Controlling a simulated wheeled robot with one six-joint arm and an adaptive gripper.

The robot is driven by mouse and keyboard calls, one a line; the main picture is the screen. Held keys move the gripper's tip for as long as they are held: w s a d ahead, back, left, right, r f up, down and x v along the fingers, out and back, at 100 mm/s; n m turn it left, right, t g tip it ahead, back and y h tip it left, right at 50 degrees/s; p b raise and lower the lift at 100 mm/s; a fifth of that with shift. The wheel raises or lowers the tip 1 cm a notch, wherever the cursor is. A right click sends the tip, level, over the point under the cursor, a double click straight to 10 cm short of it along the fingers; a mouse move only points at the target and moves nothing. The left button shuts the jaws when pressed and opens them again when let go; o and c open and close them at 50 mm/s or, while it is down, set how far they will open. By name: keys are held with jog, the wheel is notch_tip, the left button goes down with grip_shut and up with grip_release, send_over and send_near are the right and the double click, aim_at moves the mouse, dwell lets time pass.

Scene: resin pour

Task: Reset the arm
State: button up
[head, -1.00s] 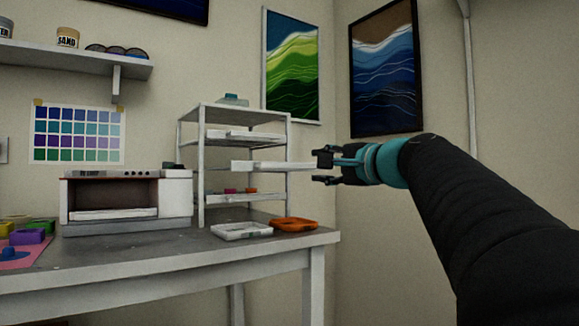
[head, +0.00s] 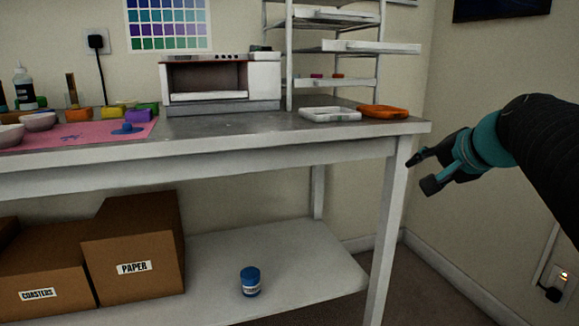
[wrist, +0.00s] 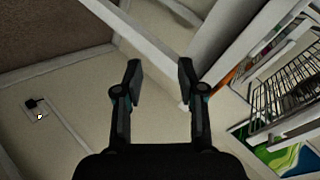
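My gripper (head: 428,172) is off the right end of the workbench (head: 260,150), lower than the bench top and pointing left. In the wrist view my gripper (wrist: 160,85) has its two black fingers apart with nothing between them. The bench leg and edges (wrist: 155,50) show beyond the fingers. The shelf rack (head: 340,47) stands on the bench's right end, with one tray (head: 370,47) sticking out to the right. My gripper is apart from the rack and the bench.
A white tray (head: 330,114) and an orange tray (head: 383,111) lie near the bench's right end. A small oven (head: 220,80) stands left of the rack. The floor on the right looks clear.

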jog(key=s+a+f+n+g+h+p, duration=0.1)
jog(key=s+a+f+n+g+p, duration=0.1)
jog(key=s+a+f+n, duration=0.3)
jog(key=s+a+f+n+g+h+p, duration=0.1)
jog(key=s+a+f+n+g+p, duration=0.2)
jog(key=s+f, duration=0.8)
jog(key=s+a+n+p, duration=0.1)
jog(key=s+a, duration=0.1)
jog(key=s, duration=0.4)
jog(key=shift+s+f+n, duration=0.15)
jog(key=shift+f+n, duration=0.05)
jog(key=shift+n, duration=0.2)
jog(key=shift+a, duration=0.15)
